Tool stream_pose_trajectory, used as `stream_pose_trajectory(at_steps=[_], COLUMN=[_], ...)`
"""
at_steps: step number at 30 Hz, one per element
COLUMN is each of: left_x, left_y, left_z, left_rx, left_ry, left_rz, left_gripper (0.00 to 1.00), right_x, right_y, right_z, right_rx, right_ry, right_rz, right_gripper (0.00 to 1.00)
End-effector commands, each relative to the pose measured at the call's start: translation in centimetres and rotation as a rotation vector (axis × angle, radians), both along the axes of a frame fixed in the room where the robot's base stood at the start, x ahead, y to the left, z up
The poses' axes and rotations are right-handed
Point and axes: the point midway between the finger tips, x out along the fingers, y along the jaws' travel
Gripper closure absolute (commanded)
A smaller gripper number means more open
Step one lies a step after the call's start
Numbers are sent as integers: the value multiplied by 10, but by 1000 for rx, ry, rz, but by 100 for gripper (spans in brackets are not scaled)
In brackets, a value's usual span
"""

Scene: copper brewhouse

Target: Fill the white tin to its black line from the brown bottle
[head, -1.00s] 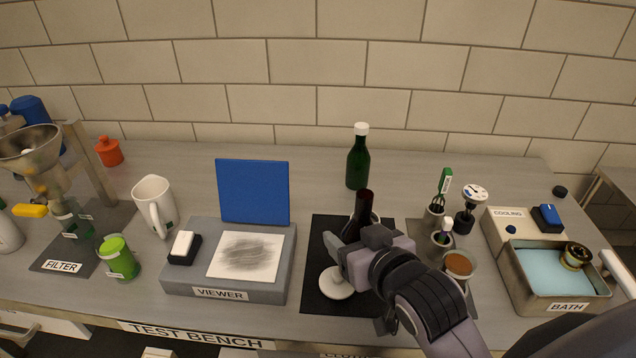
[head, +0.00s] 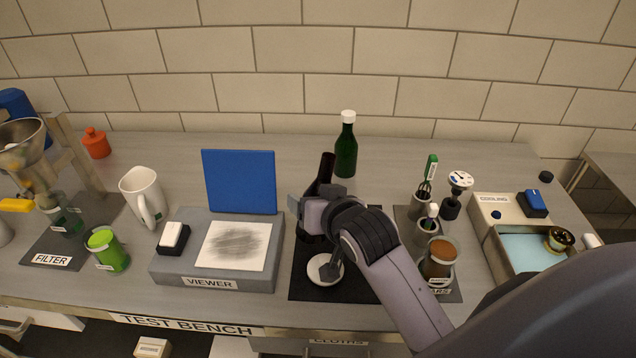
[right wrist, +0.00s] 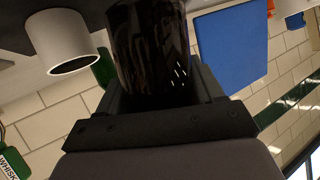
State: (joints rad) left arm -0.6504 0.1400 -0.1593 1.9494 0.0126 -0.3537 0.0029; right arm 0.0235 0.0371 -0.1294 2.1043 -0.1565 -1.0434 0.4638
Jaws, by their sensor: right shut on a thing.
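The dark brown bottle (head: 319,180) is in my right gripper (head: 312,212), over the black mat (head: 366,285). It leans slightly right in the head view, and I cannot tell whether its base touches the mat. In the upside-down right wrist view, the bottle (right wrist: 150,45) stands between the jaws. The white tin (right wrist: 62,40) is beside it there, apart from it, with its open mouth visible. No black line or liquid shows on or in the tin. In the head view my gripper and wrist hide the tin. My left gripper is not in view.
A white disc (head: 322,272) lies at the mat's front. The viewer box (head: 170,268) with a blue panel (head: 240,181) is left. A green bottle (head: 346,150) stands behind. A jar of brown stuff (head: 438,262), tool holders and the bath (head: 494,262) are right.

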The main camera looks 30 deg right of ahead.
Motion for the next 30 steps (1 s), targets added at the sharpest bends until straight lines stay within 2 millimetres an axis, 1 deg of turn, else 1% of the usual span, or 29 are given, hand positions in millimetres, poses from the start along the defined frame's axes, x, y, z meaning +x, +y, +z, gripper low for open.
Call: stream_pose_trajectory(at_steps=[1,5,10,17,21,24,30], left_x=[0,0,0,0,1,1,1], left_y=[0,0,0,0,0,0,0], left_z=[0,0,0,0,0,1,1], left_rx=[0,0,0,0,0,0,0], left_ry=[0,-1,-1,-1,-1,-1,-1], left_rz=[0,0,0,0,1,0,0], left_gripper=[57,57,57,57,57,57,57], right_x=[0,-2,-5,-6,-5,-5,-5], right_y=[4,14,23,28,26,26,26], right_z=[2,1,-7,-19,-19,-17,-16], right_rx=[73,259,479,749,901,1000,1001], right_ry=[8,49,100,160,193,214,214], right_rz=[-1,0,0,-2,-2,0,1], right_gripper=[83,83,83,83,83,83,83])
